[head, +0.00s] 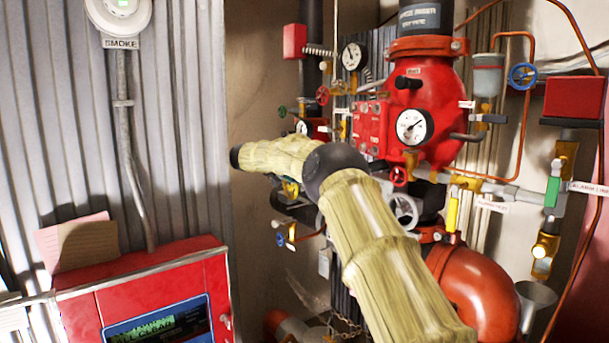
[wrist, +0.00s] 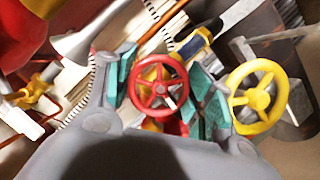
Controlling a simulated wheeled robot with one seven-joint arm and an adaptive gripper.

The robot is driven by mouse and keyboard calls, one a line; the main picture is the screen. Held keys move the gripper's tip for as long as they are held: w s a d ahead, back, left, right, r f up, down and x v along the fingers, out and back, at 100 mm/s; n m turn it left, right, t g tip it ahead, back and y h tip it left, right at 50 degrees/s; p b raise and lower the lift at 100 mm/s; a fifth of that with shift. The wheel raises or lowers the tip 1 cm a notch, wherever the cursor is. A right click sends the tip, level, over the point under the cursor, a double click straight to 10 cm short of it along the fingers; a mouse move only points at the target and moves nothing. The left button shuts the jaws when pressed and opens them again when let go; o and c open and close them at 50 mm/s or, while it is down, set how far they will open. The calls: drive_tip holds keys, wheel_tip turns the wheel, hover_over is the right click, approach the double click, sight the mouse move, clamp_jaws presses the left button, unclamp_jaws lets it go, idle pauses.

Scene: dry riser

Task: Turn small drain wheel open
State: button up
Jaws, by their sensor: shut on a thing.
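A small red handwheel (wrist: 160,87) with spokes is in the middle of the wrist view, between the teal pads of my gripper (wrist: 165,90). My gripper is shut on this red wheel, with one finger on each side of its rim. A yellow handwheel (wrist: 258,98) stands just right of the right finger in the wrist view. No label shows which wheel is the drain wheel. In the head view my arm crosses the valve assembly and hides most of my gripper and the held wheel.
The red valve body (head: 412,85) with gauges and small valves stands behind my arm. A grey handwheel (head: 406,211) is close to my arm's right side. A red alarm cabinet (head: 145,275) is at lower left. A yellow-handled valve (wrist: 35,93) lies left of my gripper.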

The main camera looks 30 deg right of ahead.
drive_tip(key=shift+n+g+h, duration=0.6)
drive_tip(key=shift+n+g, duration=0.3)
drive_tip(key=shift+n, duration=0.8)
drive_tip(key=o, duration=1.1)
drive_tip(key=shift+c, duration=0.2)
